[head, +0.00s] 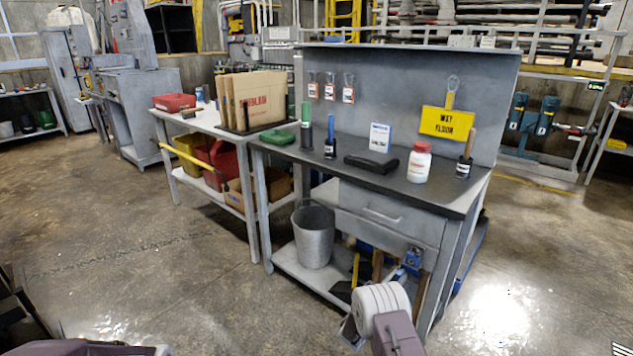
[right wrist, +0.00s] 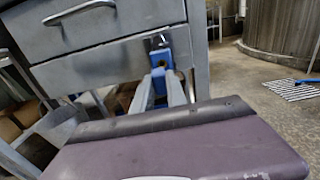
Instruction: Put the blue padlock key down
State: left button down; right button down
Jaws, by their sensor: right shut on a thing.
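My right gripper (head: 405,273) reaches the front right of the workbench, just below its drawer. In the right wrist view, its two grey fingers (right wrist: 161,88) are shut on a small blue thing, which I take to be the blue padlock key (right wrist: 159,80); the fingers hide much of it. Directly beyond the fingertips is a blue padlock (right wrist: 161,58) at a metal fitting on the drawer cabinet's lower edge. I cannot tell whether the key is in the padlock or only in front of it. My left gripper is out of view.
The dark bench top (head: 345,183) carries a black case (head: 371,163), a white bottle with a red cap (head: 420,165) and several tools. A metal bucket (head: 313,240) stands on the lower shelf. Open floor lies in front and right.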

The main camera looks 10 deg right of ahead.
jog(key=w+a+n+t+y, duration=0.1)
jog(key=a+n+t+y, duration=0.25)
jog(key=a, duration=1.35)
jog(key=w+a+v, duration=0.1)
jog(key=v, duration=1.4)
jog(key=s+d+r+m+g+h, duration=0.35)
jog(key=s+d, duration=0.45)
jog(key=s, duration=0.4)
notch_tip(320, 180, up, 22)
jog(key=p, duration=2.6)
jog(key=shift+s+f+g+h, duration=0.25)
jog(key=shift+s+g+h, duration=0.05)
jog(key=shift+s+g, duration=0.1)
jog(key=shift+d, duration=0.15)
